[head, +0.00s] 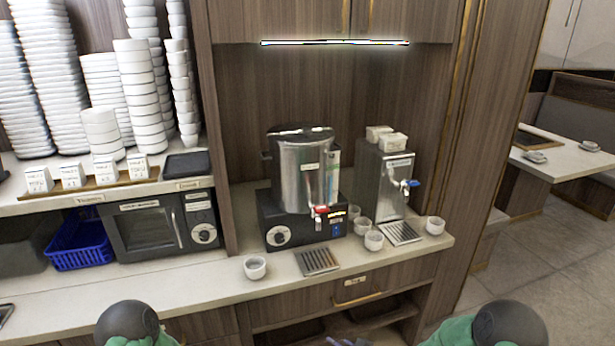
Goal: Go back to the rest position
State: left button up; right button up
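Dark rounded parts of my two arms with green sections show at the bottom left and bottom right. My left gripper is out of view. A small grey-blue tip (350,342) at the bottom edge, right of centre, may be part of my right gripper; its fingers are cut off by the frame. A steel urn (303,172) with a red tap stands on a black base on the counter (215,287). A steel dispenser (382,185) with a blue-handled tap stands right of it.
A white cup (255,267) stands alone at the counter's front, left of a drip tray (317,262). Several cups stand between the machines; another cup (435,225) is at the right end. Left are a microwave (160,227), a blue basket (78,242) and stacked bowls (140,95).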

jog(key=s+f+n+g+h, duration=0.1)
jog(key=s+f+g, duration=0.4)
jog(key=s, duration=0.9)
jog(key=s+f+n+g+h, duration=0.1)
jog(key=s+f+n+g, duration=0.2)
jog(key=s+f, duration=0.6)
jog(key=s+g, duration=0.1)
jog(key=s, duration=0.3)
jog(key=shift+s+d+g, duration=0.15)
jog(key=shift+s+g, duration=0.25)
jog(key=shift+f, duration=0.1)
